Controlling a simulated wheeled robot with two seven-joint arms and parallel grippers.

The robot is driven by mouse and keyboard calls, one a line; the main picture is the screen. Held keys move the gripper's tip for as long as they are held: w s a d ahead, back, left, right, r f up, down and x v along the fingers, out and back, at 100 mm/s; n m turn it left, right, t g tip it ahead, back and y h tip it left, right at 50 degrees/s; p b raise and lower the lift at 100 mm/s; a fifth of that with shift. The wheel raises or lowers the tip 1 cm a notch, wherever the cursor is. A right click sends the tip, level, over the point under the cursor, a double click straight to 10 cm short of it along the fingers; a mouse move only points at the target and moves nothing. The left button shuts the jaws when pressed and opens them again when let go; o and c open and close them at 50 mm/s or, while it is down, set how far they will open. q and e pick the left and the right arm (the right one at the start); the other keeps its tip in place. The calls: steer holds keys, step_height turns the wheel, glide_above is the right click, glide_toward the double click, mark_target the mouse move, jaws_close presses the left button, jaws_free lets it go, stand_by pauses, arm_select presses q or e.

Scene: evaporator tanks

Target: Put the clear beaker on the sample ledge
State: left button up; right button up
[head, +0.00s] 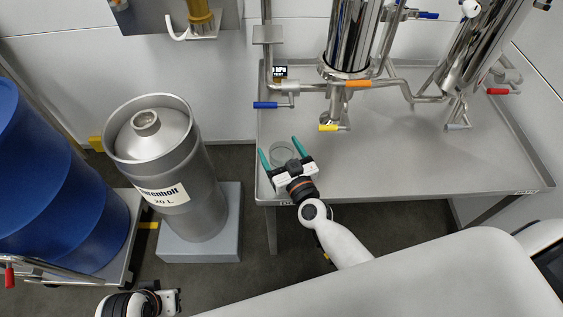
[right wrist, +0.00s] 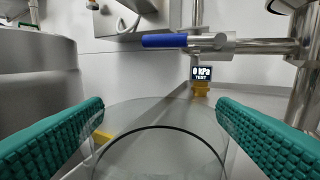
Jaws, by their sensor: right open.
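The clear beaker (head: 281,152) stands at the near left corner of the steel table (head: 400,165). My right gripper (head: 279,144) has its teal fingers spread on either side of the beaker. In the right wrist view the beaker (right wrist: 160,114) fills the space between the open fingers, and its round rim shows. I cannot tell if a finger touches it. My left gripper (head: 170,301) is at the bottom left, with its jaws unclear. No part is clearly marked as the sample ledge; a label on the table's front edge is too small to read.
Steel pipes with a blue valve handle (head: 265,105), orange handle (head: 358,84) and yellow handle (head: 328,128) stand behind the beaker. A 0 kPa gauge (right wrist: 201,74) is beyond it. A steel keg (head: 180,200) and blue drum (head: 60,185) stand left. The table's front middle is clear.

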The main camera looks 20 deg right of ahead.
steer(key=shift+w+a, duration=0.1)
steer(key=shift+w, duration=0.5)
steer(key=c, duration=1.1)
steer(key=shift+r, duration=0.2)
steer(key=shift+c, duration=0.2)
